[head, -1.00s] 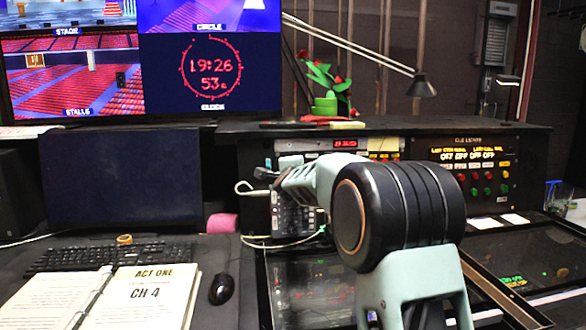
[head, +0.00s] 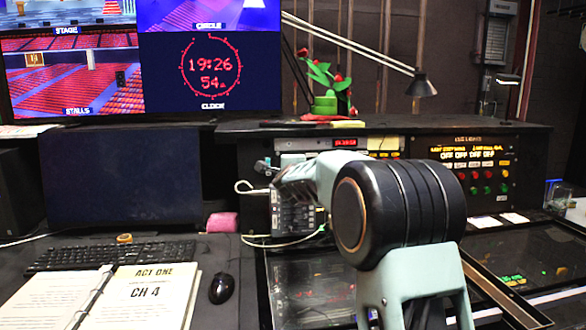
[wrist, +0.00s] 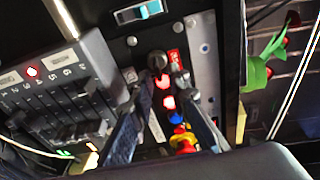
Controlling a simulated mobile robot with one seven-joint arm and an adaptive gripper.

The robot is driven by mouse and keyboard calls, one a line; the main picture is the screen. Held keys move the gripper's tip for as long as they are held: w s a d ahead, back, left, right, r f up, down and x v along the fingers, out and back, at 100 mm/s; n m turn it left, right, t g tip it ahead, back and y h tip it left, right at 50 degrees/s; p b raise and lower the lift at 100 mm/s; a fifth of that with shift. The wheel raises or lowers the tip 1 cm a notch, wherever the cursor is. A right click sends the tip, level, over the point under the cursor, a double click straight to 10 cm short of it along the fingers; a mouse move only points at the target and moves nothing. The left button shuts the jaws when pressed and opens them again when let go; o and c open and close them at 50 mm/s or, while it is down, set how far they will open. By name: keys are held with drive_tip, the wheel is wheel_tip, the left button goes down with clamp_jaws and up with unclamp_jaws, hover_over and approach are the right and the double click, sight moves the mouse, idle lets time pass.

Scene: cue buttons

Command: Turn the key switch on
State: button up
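In the wrist view a dark round knob (wrist: 157,60), which looks like the key switch, sits on a panel beside a small red label (wrist: 175,56). Whether a key is in it, and which way it is turned, is too blurred to tell. My gripper (wrist: 163,75) is open, with its two fingers apart and pointing at the panel. The fingertips appear just short of the knob, one towards each side; I cannot tell whether they touch it. In the head view my arm hides the switch and most of my gripper.
Red lights (wrist: 166,102) show between my fingers. The head view shows a cue light panel (head: 468,165), a desk lamp (head: 420,86) and an open binder (head: 140,297).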

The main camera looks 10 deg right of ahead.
idle(0.3)
drive_tip(key=v, duration=1.2)
